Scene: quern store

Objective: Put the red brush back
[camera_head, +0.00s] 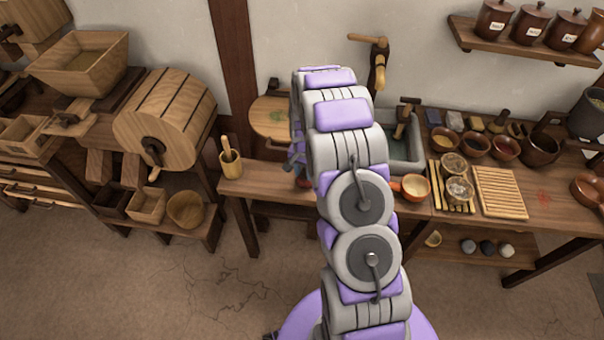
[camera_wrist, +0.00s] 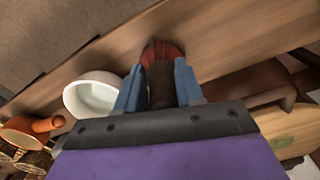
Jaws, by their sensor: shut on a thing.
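My gripper (camera_wrist: 159,70) is shut on the red brush. The brush (camera_wrist: 162,50) has red bristles and a dark brown handle, held between my two blue fingers in the wrist view. The bristles point away from my palm, over the wooden bench top (camera_wrist: 225,38). I cannot tell whether they touch it. In the head view my arm hides most of the gripper. A small reddish patch shows at the arm's left edge, low over the bench (camera_head: 260,181).
A white bowl (camera_wrist: 92,96) lies close left of my fingers in the wrist view. An orange handled bowl (camera_head: 415,188) stands right of my arm. A wooden cup with a stick (camera_head: 229,161) stands at the bench's left end. A round board (camera_head: 268,118) is behind.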

